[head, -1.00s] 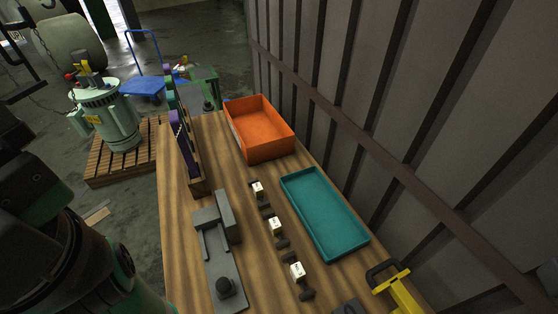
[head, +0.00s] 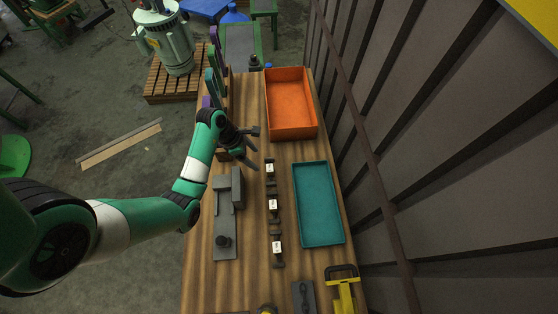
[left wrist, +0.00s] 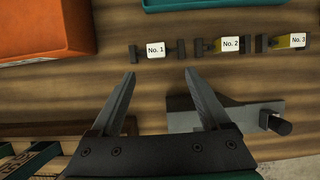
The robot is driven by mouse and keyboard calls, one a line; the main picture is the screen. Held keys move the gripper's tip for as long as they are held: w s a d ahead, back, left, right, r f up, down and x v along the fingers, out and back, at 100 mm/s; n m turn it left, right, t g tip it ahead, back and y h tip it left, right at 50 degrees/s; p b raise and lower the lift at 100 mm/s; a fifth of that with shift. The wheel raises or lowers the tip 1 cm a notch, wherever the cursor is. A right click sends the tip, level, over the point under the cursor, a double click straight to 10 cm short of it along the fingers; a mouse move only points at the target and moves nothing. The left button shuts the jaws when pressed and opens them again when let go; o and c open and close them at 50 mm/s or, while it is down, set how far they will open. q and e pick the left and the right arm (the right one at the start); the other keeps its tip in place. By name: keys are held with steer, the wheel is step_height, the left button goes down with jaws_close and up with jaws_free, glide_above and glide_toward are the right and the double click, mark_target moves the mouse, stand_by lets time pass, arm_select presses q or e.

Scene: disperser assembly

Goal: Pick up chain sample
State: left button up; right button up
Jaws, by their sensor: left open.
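Three small pieces with white labels, No. 1 (head: 269,168), No. 2 (head: 273,204) and No. 3 (head: 277,246), stand in a row on dark holders along the middle of the table. I cannot tell for sure which is the chain sample. My left gripper (head: 254,147) is open and empty above the table, just beyond the No. 1 end of the row. In the left wrist view, the open fingers (left wrist: 160,74) point towards No. 1 (left wrist: 155,49), apart from it. No. 2 (left wrist: 231,44) and No. 3 (left wrist: 297,40) are to the right there. My right gripper is not in view.
An orange bin (head: 291,134) stands at the back right and a teal tray (head: 318,205) right of the row. A grey fixture (head: 225,247) with a dark knob lies left of it. A rack (head: 210,86) with coloured parts is behind.

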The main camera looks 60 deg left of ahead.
arm_select(q)
steer(key=b, duration=0.2)
glide_above(269, 168)
steer(key=s, duration=0.2)
steer(key=f, duration=0.5)
steer(key=shift+s+a+f, duration=0.1)
steer(key=shift+a+f, duration=0.25)
steer(key=shift+a, duration=0.05)
steer(key=b+x, duration=0.2)
steer(key=x, duration=0.3)
steer(key=shift+a, duration=0.1)
jaws_close()
